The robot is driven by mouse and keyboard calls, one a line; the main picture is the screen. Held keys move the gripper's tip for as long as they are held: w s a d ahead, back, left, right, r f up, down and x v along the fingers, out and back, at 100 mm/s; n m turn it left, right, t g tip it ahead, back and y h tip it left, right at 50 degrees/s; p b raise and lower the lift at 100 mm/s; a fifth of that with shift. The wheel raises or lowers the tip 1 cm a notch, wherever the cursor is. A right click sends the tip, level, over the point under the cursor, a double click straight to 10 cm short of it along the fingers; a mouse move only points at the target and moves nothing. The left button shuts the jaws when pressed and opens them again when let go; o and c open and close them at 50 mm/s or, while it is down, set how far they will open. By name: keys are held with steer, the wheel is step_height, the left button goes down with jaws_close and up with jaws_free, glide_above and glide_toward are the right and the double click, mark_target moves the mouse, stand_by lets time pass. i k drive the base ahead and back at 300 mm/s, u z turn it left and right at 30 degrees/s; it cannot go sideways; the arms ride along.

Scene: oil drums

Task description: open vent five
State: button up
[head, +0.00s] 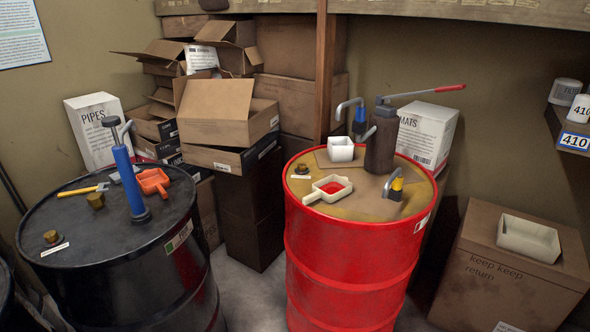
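No part labelled five is readable in the head view. A black drum (95,285) on the left has a small brass cap (51,237) at its front left edge, with a white label (55,249) too small to read. A second brass piece (95,200) is on its top. A red drum (345,262) in the middle has a similar brass cap (302,169) at its left edge, with a label (300,177) also too small to read. I cannot tell which cap is vent five. My gripper is not in view.
The black drum's top holds a blue pump (128,175), a yellow-handled tool (82,191) and an orange scoop (153,182). Cardboard boxes (235,135) stand behind.

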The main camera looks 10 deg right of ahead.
mark_target(301, 167)
steer(key=z, duration=0.05)
steer(key=k, duration=1.3)
steer(key=u, duration=0.2)
steer(key=i, duration=0.6)
steer(key=u, duration=0.65)
steer(key=i, duration=0.75)
steer(key=u, duration=0.45)
steer(key=i, duration=0.65)
steer(key=u, duration=0.15)
